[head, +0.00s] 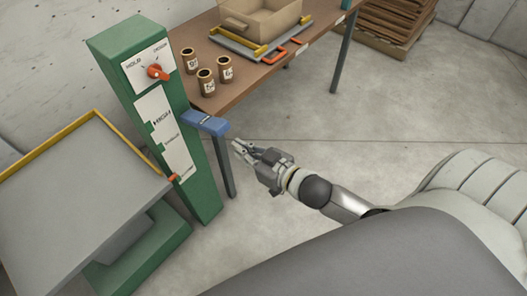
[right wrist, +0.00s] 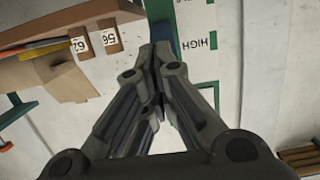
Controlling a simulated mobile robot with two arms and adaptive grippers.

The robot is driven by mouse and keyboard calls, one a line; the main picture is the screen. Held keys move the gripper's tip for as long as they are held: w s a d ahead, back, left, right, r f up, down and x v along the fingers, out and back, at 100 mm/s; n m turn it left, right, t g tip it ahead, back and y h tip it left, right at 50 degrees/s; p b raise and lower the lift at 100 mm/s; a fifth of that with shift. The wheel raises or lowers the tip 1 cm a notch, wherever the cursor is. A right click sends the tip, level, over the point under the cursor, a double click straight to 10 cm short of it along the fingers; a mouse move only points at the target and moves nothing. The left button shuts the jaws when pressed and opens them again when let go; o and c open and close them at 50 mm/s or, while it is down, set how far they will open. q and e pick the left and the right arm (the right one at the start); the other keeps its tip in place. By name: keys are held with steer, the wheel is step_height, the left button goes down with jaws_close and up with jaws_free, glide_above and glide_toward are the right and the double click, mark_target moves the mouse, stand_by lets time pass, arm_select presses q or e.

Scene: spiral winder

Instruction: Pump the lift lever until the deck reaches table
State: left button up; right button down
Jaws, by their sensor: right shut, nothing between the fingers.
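The lift is a green column (head: 130,95) with a blue lever (head: 205,123) sticking out from its right side. The grey deck (head: 70,190), with a yellow back edge, sits low at the left, below the tabletop. An orange pointer (head: 173,178) is near the bottom of the white scale (head: 165,130). My right gripper (head: 236,147) is shut and empty, just right of and below the lever's end, apart from it in the head view. In the right wrist view the blue lever (right wrist: 162,35) shows partly behind the shut fingertips (right wrist: 160,55). My left gripper is out of view.
An orange knob (head: 157,72) is on the column's upper panel.

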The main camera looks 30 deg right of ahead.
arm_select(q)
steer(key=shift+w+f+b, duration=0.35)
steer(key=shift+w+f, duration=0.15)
arm_select(e)
steer(key=f+v, duration=0.1)
steer(key=v, duration=0.5)
steer(key=shift+s+d, duration=0.2)
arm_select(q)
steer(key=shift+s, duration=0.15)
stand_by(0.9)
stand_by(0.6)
